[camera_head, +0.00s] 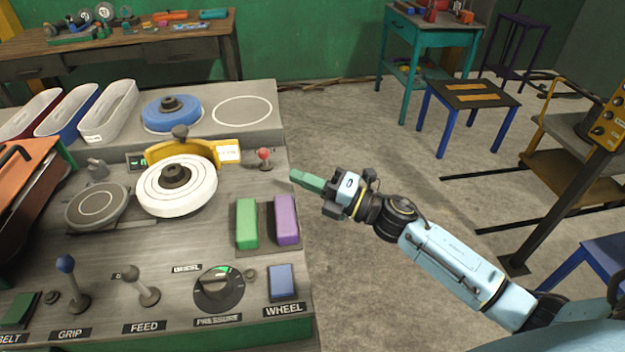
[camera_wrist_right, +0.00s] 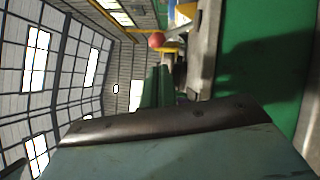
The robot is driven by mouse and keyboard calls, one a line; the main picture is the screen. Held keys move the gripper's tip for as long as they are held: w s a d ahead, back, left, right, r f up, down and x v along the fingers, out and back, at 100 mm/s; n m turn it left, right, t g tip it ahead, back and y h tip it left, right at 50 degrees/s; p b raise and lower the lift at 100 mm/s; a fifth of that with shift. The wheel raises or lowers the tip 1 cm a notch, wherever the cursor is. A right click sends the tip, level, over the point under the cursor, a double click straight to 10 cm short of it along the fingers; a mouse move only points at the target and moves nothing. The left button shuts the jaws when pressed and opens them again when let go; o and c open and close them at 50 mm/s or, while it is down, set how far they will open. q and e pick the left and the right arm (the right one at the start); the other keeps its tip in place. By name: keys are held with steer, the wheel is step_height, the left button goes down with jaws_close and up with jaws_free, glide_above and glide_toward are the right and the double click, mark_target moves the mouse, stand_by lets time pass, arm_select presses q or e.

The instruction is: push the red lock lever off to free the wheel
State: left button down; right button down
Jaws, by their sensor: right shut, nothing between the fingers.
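The red lock lever (camera_head: 264,155) is a small red knob on a short stem at the right edge of the bench panel. The white wheel (camera_head: 150,198) with a dark hub lies left of it, under a yellow guard (camera_head: 160,153). My right gripper (camera_head: 300,178), with green fingers, is shut and empty, just right of the bench edge and a little nearer me than the lever, apart from it. In the right wrist view the red knob (camera_wrist_right: 156,40) shows beyond the green fingers (camera_wrist_right: 157,85). My left gripper is out of view.
Green (camera_head: 247,222) and purple (camera_head: 286,220) blocks stand near the bench's right edge, in front of the lever. A blue wheel (camera_head: 185,119) and pale bins (camera_head: 108,112) are behind.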

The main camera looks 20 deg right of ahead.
mark_target(265, 159)
steer(key=x, duration=0.5)
steer(key=shift+w+a+p, duration=0.25)
steer(key=shift+p, duration=0.05)
